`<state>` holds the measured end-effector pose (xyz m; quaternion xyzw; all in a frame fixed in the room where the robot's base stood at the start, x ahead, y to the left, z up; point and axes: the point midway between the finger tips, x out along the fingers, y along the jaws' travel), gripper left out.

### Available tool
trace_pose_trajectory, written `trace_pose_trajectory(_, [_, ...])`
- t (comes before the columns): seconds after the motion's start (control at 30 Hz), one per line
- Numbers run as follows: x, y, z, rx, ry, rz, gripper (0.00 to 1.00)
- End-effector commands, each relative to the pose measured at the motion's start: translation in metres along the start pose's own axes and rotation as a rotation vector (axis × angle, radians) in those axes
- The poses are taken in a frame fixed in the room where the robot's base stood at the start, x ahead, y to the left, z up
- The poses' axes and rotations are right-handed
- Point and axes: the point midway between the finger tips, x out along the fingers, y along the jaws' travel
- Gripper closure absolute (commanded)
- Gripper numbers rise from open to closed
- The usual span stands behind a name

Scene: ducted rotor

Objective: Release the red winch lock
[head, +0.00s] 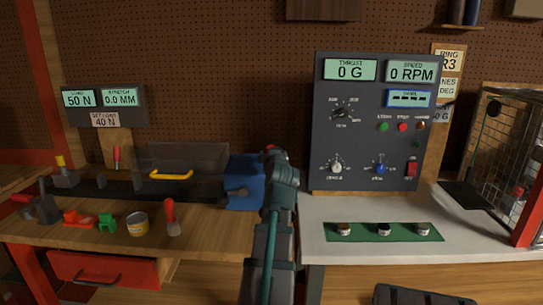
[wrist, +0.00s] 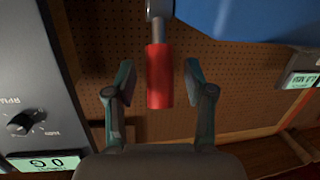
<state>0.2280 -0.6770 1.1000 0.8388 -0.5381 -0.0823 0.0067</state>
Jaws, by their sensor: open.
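A red cylindrical handle (wrist: 159,78) on a short grey rod shows in the wrist view, beside a large blue body (wrist: 245,18). It looks like the winch lock. My gripper (wrist: 160,82) is open, with one finger on each side of the red handle and a visible gap on both sides. In the head view, my gripper (head: 281,160) is at the right end of the blue housing (head: 244,180). My arm hides most of the handle there.
The grey control panel (head: 372,130) stands close to the right of my arm. A clear cover (head: 180,158) with a yellow handle is left of the blue housing. Several small tools and a tin (head: 137,223) lie on the wooden bench (head: 200,240). A wire cage (head: 500,135) is far right.

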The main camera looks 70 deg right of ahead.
Motion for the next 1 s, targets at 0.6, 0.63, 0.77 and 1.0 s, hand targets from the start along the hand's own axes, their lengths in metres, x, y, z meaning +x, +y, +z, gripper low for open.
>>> trace_pose_trajectory(0.6, [-0.066, 0.000, 0.001, 0.000, -0.001, 0.000, 0.46])
trace_pose_trajectory(0.63, [-0.066, 0.000, 0.001, 0.000, -0.001, 0.000, 0.46])
trace_pose_trajectory(0.77, [-0.065, 0.000, 0.001, 0.000, -0.001, 0.000, 0.46])
trace_pose_trajectory(1.0, [-0.066, 0.001, -0.006, 0.000, -0.001, 0.000, 0.46])
